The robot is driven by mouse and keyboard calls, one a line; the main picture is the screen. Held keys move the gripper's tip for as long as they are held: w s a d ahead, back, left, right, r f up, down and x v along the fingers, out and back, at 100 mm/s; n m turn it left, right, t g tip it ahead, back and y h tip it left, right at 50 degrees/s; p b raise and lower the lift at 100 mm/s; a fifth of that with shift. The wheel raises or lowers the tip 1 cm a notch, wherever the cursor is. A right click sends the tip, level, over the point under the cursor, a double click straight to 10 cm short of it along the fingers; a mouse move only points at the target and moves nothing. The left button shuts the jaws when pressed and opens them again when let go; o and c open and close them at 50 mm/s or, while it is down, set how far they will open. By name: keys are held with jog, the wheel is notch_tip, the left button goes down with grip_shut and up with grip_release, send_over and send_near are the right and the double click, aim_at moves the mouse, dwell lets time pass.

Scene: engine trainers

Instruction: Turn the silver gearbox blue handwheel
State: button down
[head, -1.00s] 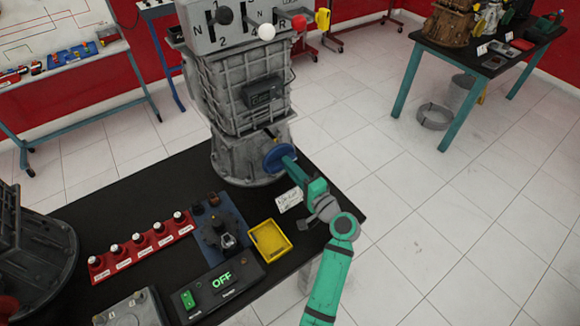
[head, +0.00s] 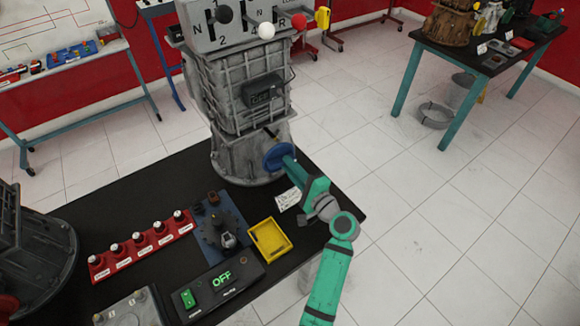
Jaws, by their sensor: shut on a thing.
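The silver gearbox (head: 235,95) stands upright on the black table, with a shift gate and several coloured knobs on top. Its blue handwheel (head: 272,157) sits low on the right side of the housing. My gripper (head: 287,164) reaches the wheel from the lower right at the end of my green arm. It is shut on the handwheel. The fingertips and the exact grip are small and partly hidden by the gripper's own body.
A white card (head: 288,199) lies below my gripper. Open tiled floor is to the right.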

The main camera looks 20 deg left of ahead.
jog(key=c, duration=1.7)
grip_release()
jog(key=shift+a, duration=0.1)
jog(key=v, duration=1.1)
